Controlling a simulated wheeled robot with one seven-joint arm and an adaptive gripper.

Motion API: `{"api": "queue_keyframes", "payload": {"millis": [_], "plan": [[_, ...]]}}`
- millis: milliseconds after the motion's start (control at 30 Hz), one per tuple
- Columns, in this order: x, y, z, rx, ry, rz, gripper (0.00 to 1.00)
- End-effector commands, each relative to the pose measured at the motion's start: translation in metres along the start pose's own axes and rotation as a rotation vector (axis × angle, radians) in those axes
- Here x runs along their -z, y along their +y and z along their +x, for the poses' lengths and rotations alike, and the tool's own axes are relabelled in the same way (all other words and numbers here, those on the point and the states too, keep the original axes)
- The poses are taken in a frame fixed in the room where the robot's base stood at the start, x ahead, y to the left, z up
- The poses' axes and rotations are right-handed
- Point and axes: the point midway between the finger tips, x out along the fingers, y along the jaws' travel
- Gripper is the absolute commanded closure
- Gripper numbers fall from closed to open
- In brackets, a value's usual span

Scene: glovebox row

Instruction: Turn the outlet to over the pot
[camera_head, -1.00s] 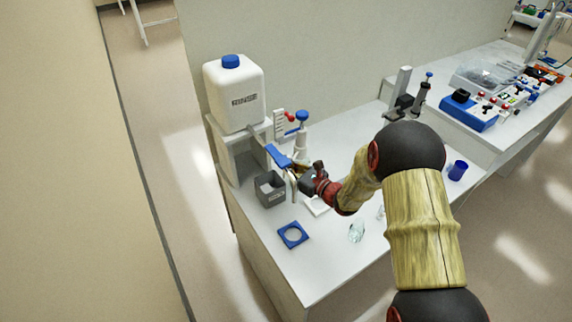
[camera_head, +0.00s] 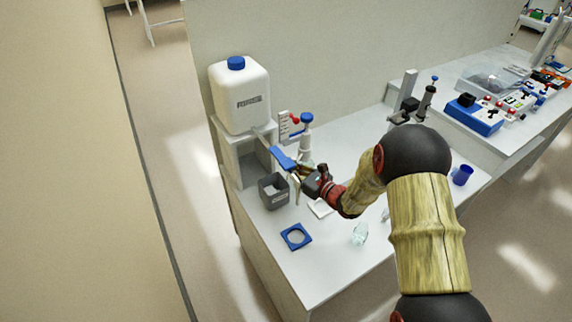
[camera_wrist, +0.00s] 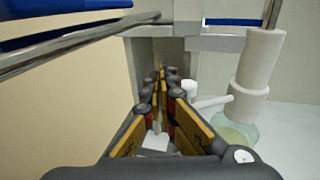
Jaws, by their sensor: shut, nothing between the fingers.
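The outlet appears to be the metal pipe with a blue lever (camera_head: 283,158) running forward from the white rinse tank (camera_head: 240,97). In the wrist view the pipe (camera_wrist: 75,42) crosses the upper left, with blue parts (camera_wrist: 75,5) above it. A grey open square container (camera_head: 273,197), likely the pot, stands on the bench below and left of the lever. My gripper (camera_head: 299,175) is beside the lever's front end, right of the container. In the wrist view my gripper (camera_wrist: 160,78) is shut and empty, its fingertips close to the pipe; I cannot tell whether they touch.
A white dispenser with a blue top (camera_head: 305,135) stands close behind my gripper; it also shows in the wrist view (camera_wrist: 255,75). A blue cup (camera_head: 462,175) is at right.

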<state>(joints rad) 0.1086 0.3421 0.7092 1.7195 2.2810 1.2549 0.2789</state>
Motion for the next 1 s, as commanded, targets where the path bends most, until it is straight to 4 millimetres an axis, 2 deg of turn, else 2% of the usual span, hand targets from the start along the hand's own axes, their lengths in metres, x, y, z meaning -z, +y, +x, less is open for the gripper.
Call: {"api": "queue_keyframes", "payload": {"millis": [267,367,467,800,1000], "plan": [[0.0,0.0,-0.001,0.0,0.0,0.0,1.0],[0.0,-0.001,-0.007,0.001,0.0,0.0,1.0],[0.0,-0.001,-0.021,0.002,0.0,0.0,1.0],[0.0,-0.002,-0.089,0.004,0.0,0.0,1.0],[0.0,-0.001,-0.113,0.001,0.0,0.0,1.0]]}}
